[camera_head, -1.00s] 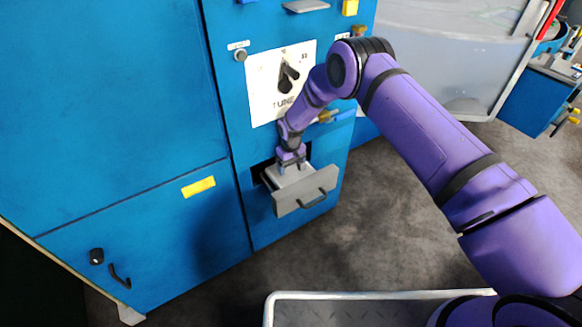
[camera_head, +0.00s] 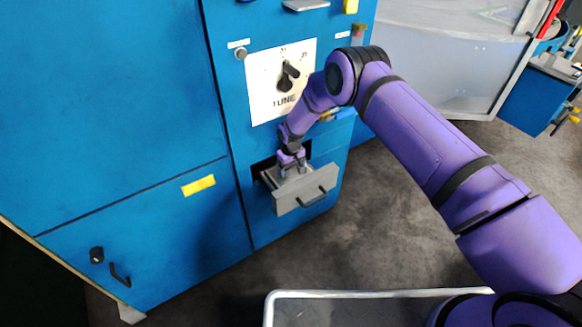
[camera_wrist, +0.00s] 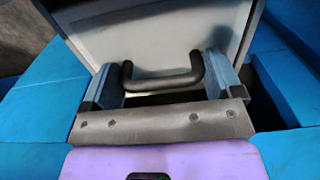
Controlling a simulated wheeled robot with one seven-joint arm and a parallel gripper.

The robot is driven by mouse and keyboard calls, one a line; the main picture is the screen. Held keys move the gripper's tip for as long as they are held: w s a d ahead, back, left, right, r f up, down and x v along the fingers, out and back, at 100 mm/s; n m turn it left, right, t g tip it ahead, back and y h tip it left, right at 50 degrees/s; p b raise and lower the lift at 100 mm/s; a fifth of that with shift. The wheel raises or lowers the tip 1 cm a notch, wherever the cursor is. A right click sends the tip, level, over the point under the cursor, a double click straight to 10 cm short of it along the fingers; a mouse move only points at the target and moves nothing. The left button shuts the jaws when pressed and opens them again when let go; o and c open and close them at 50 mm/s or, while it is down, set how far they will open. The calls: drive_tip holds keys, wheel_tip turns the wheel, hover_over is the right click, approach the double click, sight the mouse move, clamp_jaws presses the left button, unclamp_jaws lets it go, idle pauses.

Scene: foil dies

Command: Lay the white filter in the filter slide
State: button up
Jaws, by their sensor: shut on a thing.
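The filter slide (camera_head: 300,196) is a grey drawer pulled out of the blue cabinet, with a dark handle on its front. My gripper (camera_head: 292,170) points down into it, behind its front plate. In the wrist view my gripper's two fingers (camera_wrist: 164,82) stand apart, with a dark U-shaped handle (camera_wrist: 162,84) between them. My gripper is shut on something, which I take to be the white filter.
The blue cabinet (camera_head: 110,90) surrounds the slide, with a dark gap at the opening's edges. A white TUNE plate with a black knob (camera_head: 288,78) is above, close to my arm. A grey rimmed tray (camera_head: 350,296) is at the bottom.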

drive_tip(key=o, duration=0.8)
drive_tip(key=shift+o, duration=0.2)
drive_tip(key=shift+r, duration=0.1)
wheel_tip(320, 180, up, 9)
drive_tip(key=shift+f, duration=0.2)
